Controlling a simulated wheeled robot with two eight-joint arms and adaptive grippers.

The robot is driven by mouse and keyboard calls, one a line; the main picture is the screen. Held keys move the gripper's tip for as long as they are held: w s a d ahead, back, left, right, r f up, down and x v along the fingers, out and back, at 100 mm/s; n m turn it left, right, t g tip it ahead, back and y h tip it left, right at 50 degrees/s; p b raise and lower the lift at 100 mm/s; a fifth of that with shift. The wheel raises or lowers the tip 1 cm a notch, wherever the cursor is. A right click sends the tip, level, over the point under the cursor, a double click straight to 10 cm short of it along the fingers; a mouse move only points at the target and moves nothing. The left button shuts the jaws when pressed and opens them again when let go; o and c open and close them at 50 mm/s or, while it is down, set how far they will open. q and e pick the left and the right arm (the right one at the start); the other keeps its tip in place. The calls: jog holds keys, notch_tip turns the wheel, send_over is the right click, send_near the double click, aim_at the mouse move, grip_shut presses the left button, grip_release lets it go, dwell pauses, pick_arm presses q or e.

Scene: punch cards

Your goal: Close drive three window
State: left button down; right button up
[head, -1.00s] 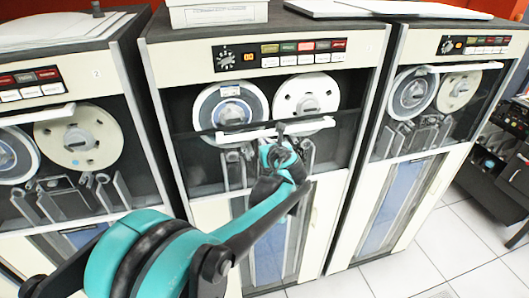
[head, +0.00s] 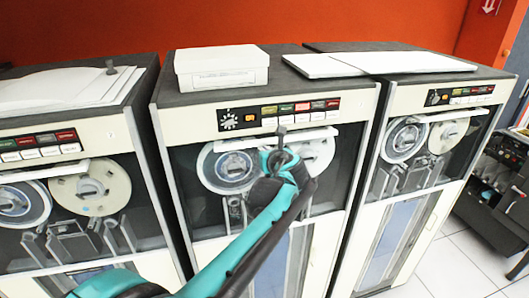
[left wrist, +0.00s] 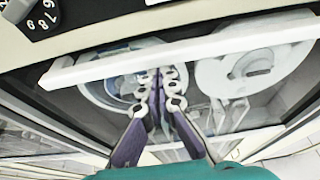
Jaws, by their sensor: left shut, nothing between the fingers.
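The middle tape drive (head: 185,140) has a glass window with a white handle bar (head: 240,143). The bar sits high, a short way below the button panel (head: 280,114), and tilts slightly. The bar also crosses the left wrist view (left wrist: 230,45). My left gripper (head: 281,132) is shut and empty at the middle of the bar. In the left wrist view its fingertips (left wrist: 156,75) are together at the bar's lower edge; whether they touch it I cannot tell. Two tape reels (head: 229,170) show behind, partly hidden by my arm. My right gripper is out of view.
Similar drives stand on the left (head: 60,135) and right (head: 415,108), their handle bars high under their panels. A white box (head: 222,68) and flat white sheets (head: 390,62) lie on the cabinet tops. Tiled floor (head: 440,270) is clear at lower right.

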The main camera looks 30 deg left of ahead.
pick_arm(q)
jog(key=shift+w+r, duration=0.15)
jog(key=shift+r, duration=0.2)
notch_tip(320, 180, down, 5)
jog(key=b, duration=0.4)
jog(key=v, duration=1)
jog(key=s+d+f+n+h+b, duration=0.3)
jog(key=s+d+f+n+b, duration=0.2)
jog(key=f, duration=1.2)
jog(key=s+d+f+n+g+h+b, duration=0.1)
jog(key=s+d+f+n+h+b, duration=0.3)
jog(key=f+n+b, duration=0.8)
jog(key=s+d+f+n+h+b, duration=0.3)
jog(key=s+d+f+n+b, duration=0.4)
jog(key=f+b, duration=0.7)
notch_tip(320, 180, down, 10)
jog(key=s+n, duration=0.2)
jog(key=s, duration=0.1)
jog(key=shift+d+g+h, duration=0.2)
jog(key=shift+g+h, duration=0.2)
